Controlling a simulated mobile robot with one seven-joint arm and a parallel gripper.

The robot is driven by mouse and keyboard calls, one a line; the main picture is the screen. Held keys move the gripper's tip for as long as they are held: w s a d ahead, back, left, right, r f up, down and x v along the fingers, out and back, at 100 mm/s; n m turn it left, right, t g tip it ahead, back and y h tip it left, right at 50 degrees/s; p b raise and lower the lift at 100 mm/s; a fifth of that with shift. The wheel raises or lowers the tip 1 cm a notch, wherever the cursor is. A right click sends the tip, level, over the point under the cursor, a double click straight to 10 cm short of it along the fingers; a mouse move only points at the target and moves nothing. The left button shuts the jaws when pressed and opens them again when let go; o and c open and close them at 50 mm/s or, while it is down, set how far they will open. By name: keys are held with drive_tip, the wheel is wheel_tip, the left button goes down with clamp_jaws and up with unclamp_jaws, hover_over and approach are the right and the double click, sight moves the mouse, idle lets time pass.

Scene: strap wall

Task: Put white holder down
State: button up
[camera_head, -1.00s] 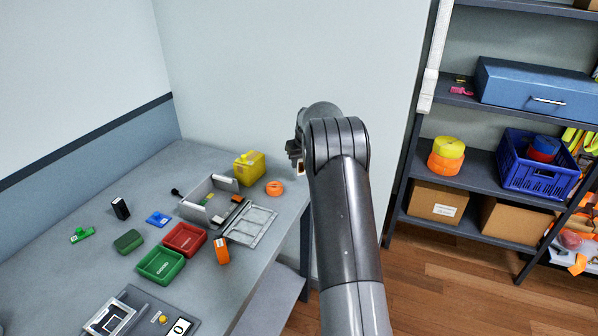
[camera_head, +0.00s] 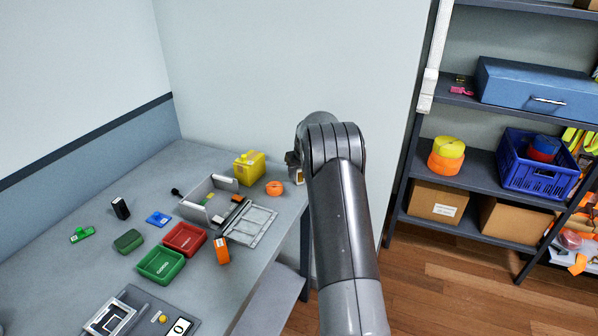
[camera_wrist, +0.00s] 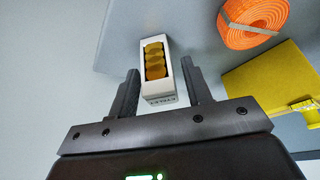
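The white holder (camera_wrist: 142,92) is a small open box with several yellow-orange round pieces in it. In the head view my gripper (camera_head: 295,165) is partly hidden behind my arm, with a little of the holder (camera_head: 299,178) showing at the table's far right corner. The grey table (camera_head: 90,180) lies below and to the left. I cannot tell whether the holder touches the tabletop.
An orange strap roll (camera_head: 274,188) and a yellow box (camera_head: 250,168) stand close to the left of my gripper. A grey open case (camera_head: 195,212), a red tray (camera_head: 184,240) and a green tray (camera_head: 160,265) are farther forward. The wall is right behind.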

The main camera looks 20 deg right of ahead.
drive_tip(key=shift+o, duration=0.2)
drive_tip(key=v, duration=1.2)
drive_tip(key=s+a+r, duration=0.7)
drive_tip(key=s+r, duration=0.1)
drive_tip(key=s, duration=0.3)
drive_tip(key=s+a+r, duration=0.7)
drive_tip(key=s, duration=0.4)
drive_tip(key=s+a+f, duration=0.2)
drive_tip(key=s+a, duration=0.1)
drive_tip(key=s, duration=0.9)
drive_tip(key=s+a+f+t, duration=0.1)
drive_tip(key=s+a+f, duration=0.1)
drive_tip(key=s, duration=1)
drive_tip(key=shift+s+a+f, duration=0.15)
drive_tip(key=shift+s+a, duration=0.25)
drive_tip(key=shift+a, duration=0.5)
